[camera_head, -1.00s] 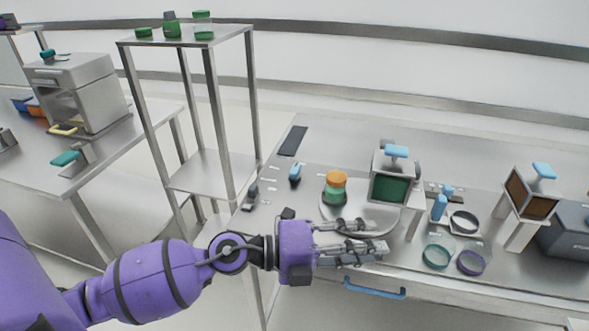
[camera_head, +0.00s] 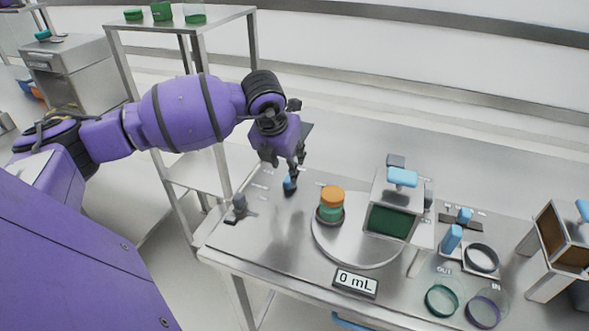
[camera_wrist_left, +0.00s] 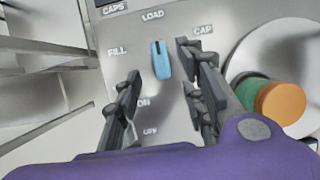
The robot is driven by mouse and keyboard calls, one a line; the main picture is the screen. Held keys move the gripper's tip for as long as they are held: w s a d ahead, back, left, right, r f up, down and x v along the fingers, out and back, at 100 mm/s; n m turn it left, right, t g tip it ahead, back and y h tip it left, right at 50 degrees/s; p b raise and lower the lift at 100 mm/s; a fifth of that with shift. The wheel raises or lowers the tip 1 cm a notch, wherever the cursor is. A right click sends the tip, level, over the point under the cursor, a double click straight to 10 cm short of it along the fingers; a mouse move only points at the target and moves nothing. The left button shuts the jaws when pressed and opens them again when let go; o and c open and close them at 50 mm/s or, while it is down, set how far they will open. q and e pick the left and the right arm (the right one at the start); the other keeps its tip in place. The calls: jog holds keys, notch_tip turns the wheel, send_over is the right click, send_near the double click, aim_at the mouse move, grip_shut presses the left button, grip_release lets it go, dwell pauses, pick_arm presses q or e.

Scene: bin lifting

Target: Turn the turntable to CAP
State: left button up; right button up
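The turntable (camera_head: 345,250) is a round pale disc on the steel bench. A green jar with an orange top (camera_head: 331,200) stands on its left part. A blue selector knob (camera_head: 289,186) sits left of the turntable; in the left wrist view the knob (camera_wrist_left: 161,60) lies among the labels FILL, LOAD and CAP, its upper end toward LOAD. My left gripper (camera_head: 285,160) is above the knob, pointing down. In the left wrist view the gripper (camera_wrist_left: 159,64) is open, with a finger on either side of the knob; contact cannot be told. My right gripper is not in view.
A boxy dispenser with a green window (camera_head: 390,215) stands at the turntable's right. A "0 mL" display (camera_head: 356,282) is in front. A grey switch (camera_head: 239,205) is left of the knob. A steel shelf (camera_head: 185,24) stands behind my arm.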

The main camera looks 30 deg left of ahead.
pick_arm(q)
jog(key=x, duration=0.2)
jog(key=shift+f, duration=0.5)
jog(key=x, duration=0.3)
jog(key=shift+w+f, duration=0.1)
jog(key=shift+f, duration=0.05)
grip_shut()
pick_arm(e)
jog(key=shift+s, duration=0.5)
